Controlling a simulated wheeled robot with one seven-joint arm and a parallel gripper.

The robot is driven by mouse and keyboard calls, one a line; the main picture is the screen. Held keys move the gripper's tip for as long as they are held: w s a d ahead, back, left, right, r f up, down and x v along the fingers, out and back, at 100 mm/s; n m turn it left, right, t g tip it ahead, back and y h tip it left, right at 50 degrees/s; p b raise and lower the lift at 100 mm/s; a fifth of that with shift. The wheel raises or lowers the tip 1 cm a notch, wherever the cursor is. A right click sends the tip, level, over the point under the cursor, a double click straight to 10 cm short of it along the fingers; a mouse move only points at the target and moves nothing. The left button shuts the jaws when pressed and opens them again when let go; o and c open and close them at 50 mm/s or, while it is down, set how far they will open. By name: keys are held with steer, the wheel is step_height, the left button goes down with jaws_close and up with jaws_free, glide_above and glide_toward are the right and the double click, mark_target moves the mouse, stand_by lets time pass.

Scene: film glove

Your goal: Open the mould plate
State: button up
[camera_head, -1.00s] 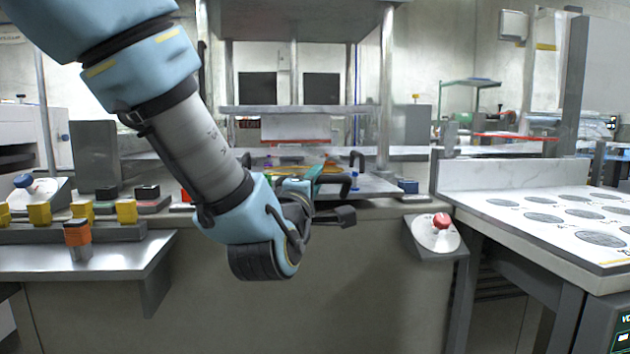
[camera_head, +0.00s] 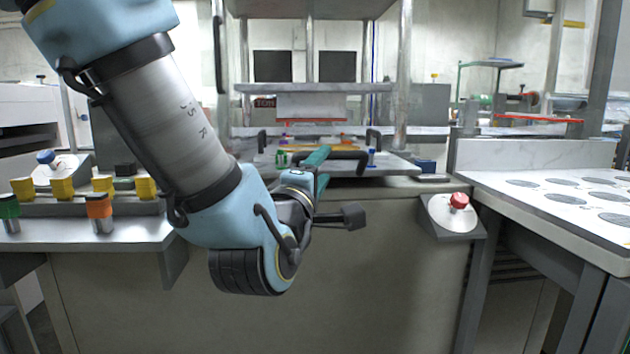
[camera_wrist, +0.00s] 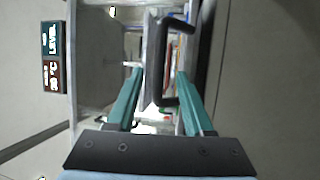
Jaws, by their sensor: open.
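The mould plate (camera_head: 398,165) is a flat grey plate lying level in the press, with dark bracket handles. Its front handle (camera_head: 348,156) sticks out towards me; in the wrist view this handle (camera_wrist: 187,28) is a dark U shape beside the plate's pale edge (camera_wrist: 150,58). My gripper (camera_head: 322,153) is at the front of the press, just left of the front handle. In the wrist view my gripper (camera_wrist: 160,73) has its two teal fingers spread apart, with the handle's lower end showing between them. Whether a finger touches it I cannot tell.
A red button on a grey box (camera_head: 458,201) is at the right of the press front. A white table with dark discs (camera_head: 540,186) stands further right. Yellow blocks (camera_head: 62,188) and an orange-banded cylinder (camera_head: 99,212) are at the left. Press columns (camera_head: 402,80) stand around the plate.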

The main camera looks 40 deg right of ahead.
steer(key=shift+b+v, duration=2.05)
steer(key=shift+b, duration=1.35)
